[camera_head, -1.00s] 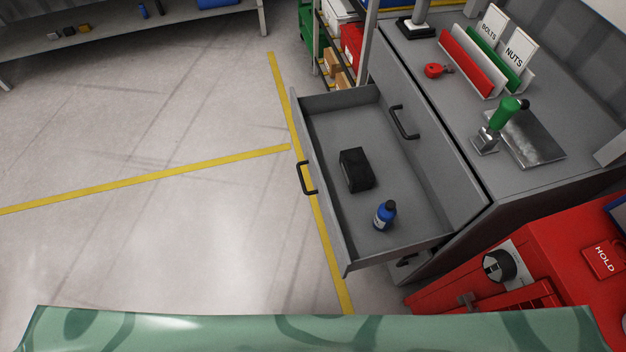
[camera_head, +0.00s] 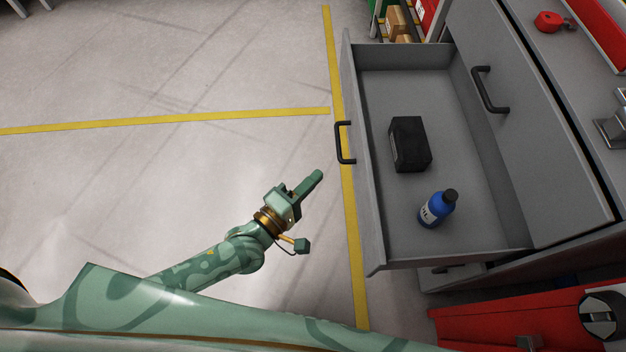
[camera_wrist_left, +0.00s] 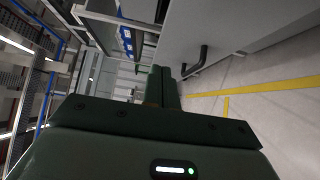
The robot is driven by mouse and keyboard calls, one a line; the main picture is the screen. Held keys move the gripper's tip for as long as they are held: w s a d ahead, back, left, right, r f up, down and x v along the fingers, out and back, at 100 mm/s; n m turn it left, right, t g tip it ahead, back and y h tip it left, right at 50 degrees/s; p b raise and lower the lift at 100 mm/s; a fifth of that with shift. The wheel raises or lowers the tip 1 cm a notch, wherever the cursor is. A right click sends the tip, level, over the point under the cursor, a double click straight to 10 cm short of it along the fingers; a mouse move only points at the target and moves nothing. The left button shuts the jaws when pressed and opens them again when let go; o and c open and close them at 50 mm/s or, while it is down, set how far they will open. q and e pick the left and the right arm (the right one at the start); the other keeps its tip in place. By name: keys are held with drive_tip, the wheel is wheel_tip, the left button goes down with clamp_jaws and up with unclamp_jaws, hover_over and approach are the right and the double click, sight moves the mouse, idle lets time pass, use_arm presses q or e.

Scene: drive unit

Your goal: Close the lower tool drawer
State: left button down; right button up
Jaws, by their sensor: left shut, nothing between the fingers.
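The lower tool drawer (camera_head: 378,235) is pulled far out of the grey cabinet. Its front panel faces left and carries a black bar handle (camera_head: 344,143). A black box (camera_head: 410,145) and a blue bottle (camera_head: 436,209) are inside it. My left gripper (camera_head: 314,179) is shut and empty, over the floor just left of the drawer front and a little nearer than the handle, apart from it. In the left wrist view the shut fingers (camera_wrist_left: 165,85) point ahead, with the handle (camera_wrist_left: 196,62) to their right. My right gripper is not in view.
The upper drawer (camera_head: 515,120) is shut above the open one. A red cabinet (camera_head: 480,325) stands at the lower right. Shelving with cardboard boxes (camera_head: 398,22) is behind the drawer. The floor with yellow lines (camera_head: 170,123) is clear on the left.

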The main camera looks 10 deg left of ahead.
sight(363, 149)
use_arm(q)
drive_tip(key=x, duration=0.3)
drive_tip(key=d+b+x, duration=0.1)
drive_tip(key=x, duration=0.2)
drive_tip(key=s+b+x, duration=0.1)
drive_tip(key=x, duration=0.1)
drive_tip(key=shift+w+d+f, duration=0.15)
drive_tip(key=shift+w+d, duration=0.2)
drive_tip(key=shift+d, duration=0.25)
drive_tip(key=shift+d+b, duration=0.3)
drive_tip(key=shift+w+d, duration=0.1)
drive_tip(key=shift+d, duration=0.1)
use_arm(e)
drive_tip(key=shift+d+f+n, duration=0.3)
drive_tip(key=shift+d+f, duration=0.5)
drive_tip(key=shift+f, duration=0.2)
use_arm(q)
drive_tip(key=shift+d, duration=0.1)
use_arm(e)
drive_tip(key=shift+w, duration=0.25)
